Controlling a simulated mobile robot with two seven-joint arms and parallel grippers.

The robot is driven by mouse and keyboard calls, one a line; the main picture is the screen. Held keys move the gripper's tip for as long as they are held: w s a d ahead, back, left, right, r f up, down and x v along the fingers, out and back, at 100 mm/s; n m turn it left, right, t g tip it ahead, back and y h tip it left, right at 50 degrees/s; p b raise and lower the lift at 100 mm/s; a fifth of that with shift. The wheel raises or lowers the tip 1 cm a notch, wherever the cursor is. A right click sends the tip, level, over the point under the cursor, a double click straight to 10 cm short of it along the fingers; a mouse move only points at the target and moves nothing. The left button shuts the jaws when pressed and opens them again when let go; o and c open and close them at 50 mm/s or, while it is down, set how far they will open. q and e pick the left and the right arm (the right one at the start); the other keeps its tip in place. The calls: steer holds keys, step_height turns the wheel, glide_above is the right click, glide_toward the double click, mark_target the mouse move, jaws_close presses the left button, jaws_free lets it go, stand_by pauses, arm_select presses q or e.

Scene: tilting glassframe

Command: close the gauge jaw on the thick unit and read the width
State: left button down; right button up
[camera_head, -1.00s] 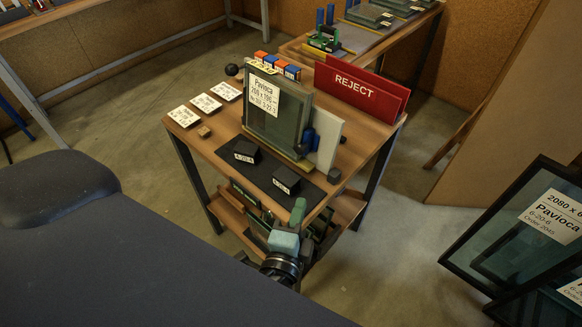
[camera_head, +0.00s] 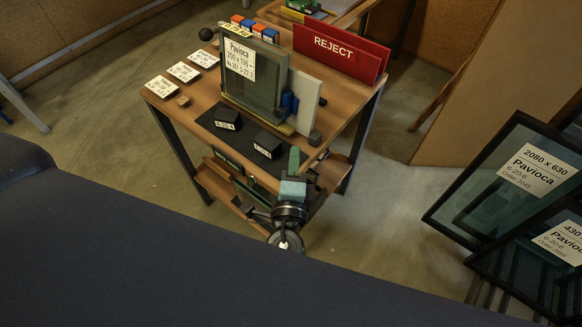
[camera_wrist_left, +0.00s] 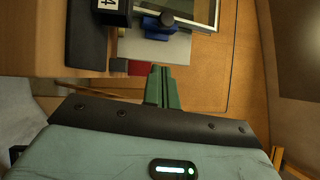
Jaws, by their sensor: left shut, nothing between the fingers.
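A framed glass unit (camera_head: 257,89) with a white Pavioca label stands upright on the small wooden table. Blue parts (camera_head: 289,103), perhaps of the gauge, sit at its right lower edge; blue parts also show in the left wrist view (camera_wrist_left: 163,21). Two black blocks with white labels, a left one (camera_head: 219,121) and a right one (camera_head: 268,145), rest on a dark mat. My left gripper (camera_head: 294,158) is near the table's front right corner, apart from the unit. Its green fingers (camera_wrist_left: 161,84) are together and empty. I cannot make out a gauge reading.
A grey panel (camera_head: 305,99) stands behind the blue parts. A red REJECT sign (camera_head: 340,50) stands at the back right. White cards (camera_head: 183,71) lie at the left. Large dark-framed panes (camera_head: 500,185) lean at the right. Floor between them and the table is clear.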

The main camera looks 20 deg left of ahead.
mark_target(281, 116)
arm_select(q)
steer(key=x, duration=0.5)
steer(key=shift+r+p, duration=0.15)
steer(key=shift+p, duration=0.2)
steer(key=w+a, duration=0.1)
steer(key=a+p, duration=0.1)
steer(key=a, duration=0.1)
steer(key=shift+w+r, duration=0.15)
steer(key=shift+w, duration=0.2)
steer(key=shift+w+a, duration=0.15)
steer(key=shift+a, duration=0.1)
arm_select(e)
steer(key=shift+w+d+r+t, duration=0.15)
steer(key=shift+w+r, duration=0.35)
steer(key=shift+r, duration=0.15)
steer(key=shift+w+d+r+t, duration=0.1)
steer(key=shift+w+r+t, duration=0.05)
steer(key=shift+w+r, duration=0.4)
arm_select(q)
steer(key=shift+a, duration=0.1)
arm_select(e)
steer(key=shift+s, duration=0.2)
arm_select(q)
steer(key=shift+w+a, duration=0.15)
steer(key=shift+a, duration=0.3)
steer(key=shift+w+a, duration=0.1)
arm_select(e)
steer(key=shift+s+f, duration=0.2)
steer(key=shift+a, duration=0.1)
